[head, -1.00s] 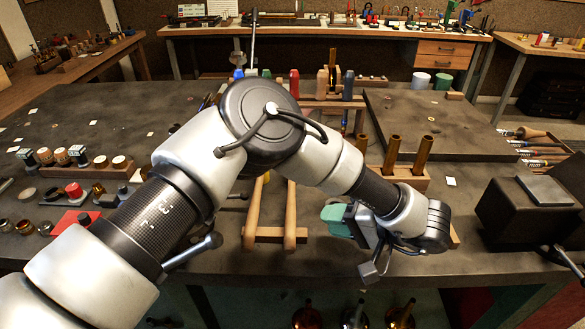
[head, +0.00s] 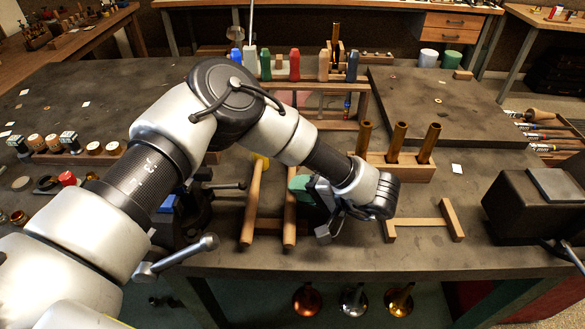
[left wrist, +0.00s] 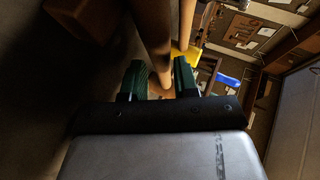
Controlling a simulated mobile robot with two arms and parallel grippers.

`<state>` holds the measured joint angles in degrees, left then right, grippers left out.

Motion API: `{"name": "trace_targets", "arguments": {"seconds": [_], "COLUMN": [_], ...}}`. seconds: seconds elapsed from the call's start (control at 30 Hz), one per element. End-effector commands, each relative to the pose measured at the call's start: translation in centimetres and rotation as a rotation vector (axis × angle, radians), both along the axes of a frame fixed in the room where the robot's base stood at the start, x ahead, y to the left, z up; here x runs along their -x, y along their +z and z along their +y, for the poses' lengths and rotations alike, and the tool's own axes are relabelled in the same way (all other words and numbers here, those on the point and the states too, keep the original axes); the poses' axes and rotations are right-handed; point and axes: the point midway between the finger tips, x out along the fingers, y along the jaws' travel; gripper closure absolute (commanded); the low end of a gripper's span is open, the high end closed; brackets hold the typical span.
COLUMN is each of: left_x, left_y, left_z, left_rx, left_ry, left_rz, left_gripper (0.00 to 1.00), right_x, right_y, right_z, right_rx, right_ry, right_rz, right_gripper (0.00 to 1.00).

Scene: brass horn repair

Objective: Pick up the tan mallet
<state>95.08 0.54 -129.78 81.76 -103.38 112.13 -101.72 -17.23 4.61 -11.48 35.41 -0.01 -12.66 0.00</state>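Two wooden mallet handles lie side by side in the head view, a left one (head: 254,205) and a right one (head: 290,215). A yellow head (head: 262,161) shows at the far end of the left one. The right one's head is hidden behind my left arm, so I cannot confirm which is the tan mallet. My left gripper (head: 299,184) is at the right handle. In the left wrist view its green fingers (left wrist: 160,80) are apart, with a wooden handle (left wrist: 152,35) at the gap; contact is unclear. My right gripper is out of view.
A low wooden stand (head: 420,221) lies right of the gripper. Behind it a wooden block (head: 405,171) holds brass tubes. A dark block (head: 530,210) stands at the right. A vise-like dark tool (head: 180,220) is left of the handles. Horn bells (head: 353,300) are below the bench edge.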

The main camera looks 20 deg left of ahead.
Motion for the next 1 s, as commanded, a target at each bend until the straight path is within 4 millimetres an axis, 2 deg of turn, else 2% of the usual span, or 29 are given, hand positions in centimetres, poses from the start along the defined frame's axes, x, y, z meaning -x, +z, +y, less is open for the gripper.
{"name": "trace_targets", "arguments": {"seconds": [0.03,0.13,0.4,0.6,0.87,1.0], "left_x": [-0.2,-0.5,-0.6,-0.6,-0.6,-0.7], "left_y": [0.0,-0.7,-1.2,-1.2,-1.0,0.4], "left_z": [0.9,2.1,2.6,2.6,2.6,2.6], "left_rx": [-0.001,-0.001,0.0,0.0,0.0,0.001], "left_ry": [0.002,0.002,-0.002,-0.002,-0.001,0.0], "left_rz": [0.002,0.001,-0.001,-0.001,-0.003,-0.004], "left_gripper": [0.7,0.7,0.7,1.0,1.0,1.0], "right_x": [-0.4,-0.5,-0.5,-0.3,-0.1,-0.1], "right_y": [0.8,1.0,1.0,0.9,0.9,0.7], "right_z": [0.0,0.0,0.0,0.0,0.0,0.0], "right_rx": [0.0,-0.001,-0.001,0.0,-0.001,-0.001], "right_ry": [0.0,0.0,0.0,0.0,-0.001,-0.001], "right_rz": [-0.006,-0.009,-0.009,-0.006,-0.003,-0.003], "right_gripper": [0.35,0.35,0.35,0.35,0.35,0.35]}}
